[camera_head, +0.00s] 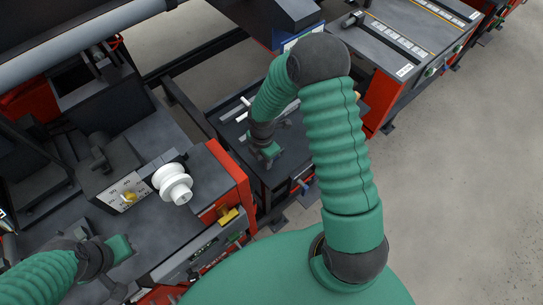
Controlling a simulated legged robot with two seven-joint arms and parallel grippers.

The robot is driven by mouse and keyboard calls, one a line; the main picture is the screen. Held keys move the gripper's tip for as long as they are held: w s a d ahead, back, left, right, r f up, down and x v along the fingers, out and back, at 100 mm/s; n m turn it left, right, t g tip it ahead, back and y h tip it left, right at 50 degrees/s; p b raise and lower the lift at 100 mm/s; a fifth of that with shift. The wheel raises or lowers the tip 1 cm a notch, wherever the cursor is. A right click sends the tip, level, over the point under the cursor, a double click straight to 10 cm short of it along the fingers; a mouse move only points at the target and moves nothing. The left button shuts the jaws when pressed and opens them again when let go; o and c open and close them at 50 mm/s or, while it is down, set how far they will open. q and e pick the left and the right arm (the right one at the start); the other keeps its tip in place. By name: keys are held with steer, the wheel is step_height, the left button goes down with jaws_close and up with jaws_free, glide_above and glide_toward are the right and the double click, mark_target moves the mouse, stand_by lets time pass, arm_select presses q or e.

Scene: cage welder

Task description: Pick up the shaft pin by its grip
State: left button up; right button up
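My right gripper (270,146) hangs over a dark tray-like station (287,170) in the middle of the view. Its fingers are small and partly turned away, so I cannot tell whether they are open or shut. A pale, slim piece (245,103) lies just beyond this gripper, partly behind my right arm; I cannot tell whether it is the shaft pin. No shaft pin or grip can be made out for certain. My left gripper (122,268) is at the lower left, over the dark machine top, with its fingers apart and nothing seen between them.
A white spool (172,184) and a yellow knob (129,198) sit on the red and black machine (190,228) at left. A grey cabinet (405,48) stands at the upper right. Open concrete floor (465,170) lies at right. A large grey roller (75,42) spans the upper left.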

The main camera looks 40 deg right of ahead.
steer(key=shift+s+d, duration=0.1)
steer(key=shift+s, duration=0.05)
steer(key=c, duration=0.5)
arm_select(q)
steer(key=shift+s+d+r, duration=0.1)
steer(key=shift+d, duration=0.3)
arm_select(e)
steer(key=shift+d, duration=0.2)
jaws_close()
arm_select(q)
steer(key=shift+a, duration=0.2)
arm_select(e)
steer(key=shift+a, duration=0.15)
